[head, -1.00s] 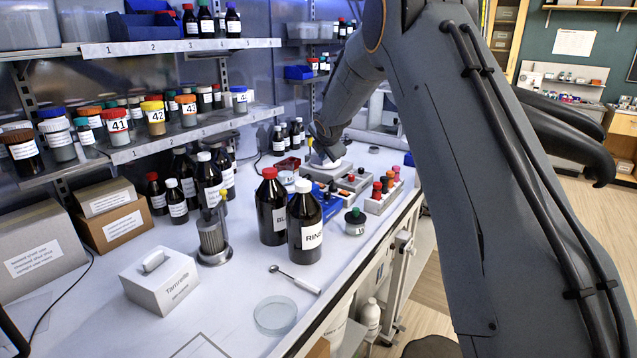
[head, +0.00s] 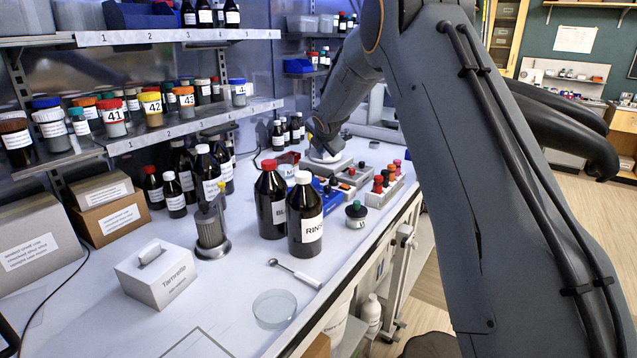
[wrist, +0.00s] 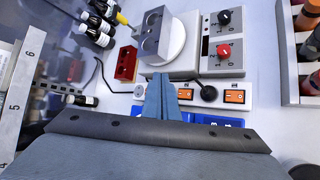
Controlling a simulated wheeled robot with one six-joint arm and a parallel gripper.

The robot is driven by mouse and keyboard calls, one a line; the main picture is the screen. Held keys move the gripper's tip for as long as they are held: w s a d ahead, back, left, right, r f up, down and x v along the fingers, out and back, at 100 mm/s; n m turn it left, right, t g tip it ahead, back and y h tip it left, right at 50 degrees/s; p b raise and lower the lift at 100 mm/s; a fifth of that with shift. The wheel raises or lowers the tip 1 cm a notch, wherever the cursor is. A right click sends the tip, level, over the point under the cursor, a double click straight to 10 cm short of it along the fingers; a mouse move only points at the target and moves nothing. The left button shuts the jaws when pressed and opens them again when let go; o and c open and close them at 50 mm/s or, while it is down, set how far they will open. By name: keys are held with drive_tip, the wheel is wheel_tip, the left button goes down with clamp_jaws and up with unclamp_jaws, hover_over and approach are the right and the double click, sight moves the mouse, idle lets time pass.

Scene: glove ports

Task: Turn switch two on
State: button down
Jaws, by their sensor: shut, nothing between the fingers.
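In the wrist view a white power strip carries orange rocker switches. One orange switch (wrist: 237,97) shows clearly at the right, and another orange switch (wrist: 186,94) shows just right of my fingers. A black plug (wrist: 208,93) sits between them. I cannot read which is switch two or tell their on or off positions. My gripper (wrist: 161,78) is shut and empty, with its blue-grey fingertips over the strip; whether they touch it is unclear. The fingers hide part of the strip. In the head view the gripper is hard to make out at the end of my arm.
Beyond the strip are a grey box with black and red knobs (wrist: 222,50), a round white device (wrist: 163,40) and a red rack (wrist: 126,64). A numbered blue box (wrist: 215,118) lies nearer. In the head view, large dark bottles (head: 305,220) stand in front.

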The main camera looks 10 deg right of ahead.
drive_tip(key=shift+w+a+f+b, duration=0.1)
drive_tip(key=shift+w+f+b, duration=0.05)
drive_tip(key=shift+f+b, duration=1.15)
drive_tip(key=shift+w+a+f+b, duration=0.1)
drive_tip(key=shift+f+b, duration=0.85)
drive_tip(key=shift+b, duration=0.6)
wheel_tip(320, 180, down, 3)
drive_tip(key=b, duration=0.3)
drive_tip(key=shift+w+a+r, duration=0.1)
drive_tip(key=shift+r, duration=0.1)
drive_tip(key=shift+f+b, duration=0.3)
drive_tip(key=shift+f, duration=0.1)
drive_tip(key=shift+f+b, duration=0.3)
drive_tip(key=shift+r, duration=0.15)
drive_tip(key=shift+r+p, duration=0.6)
drive_tip(key=shift+p, duration=0.55)
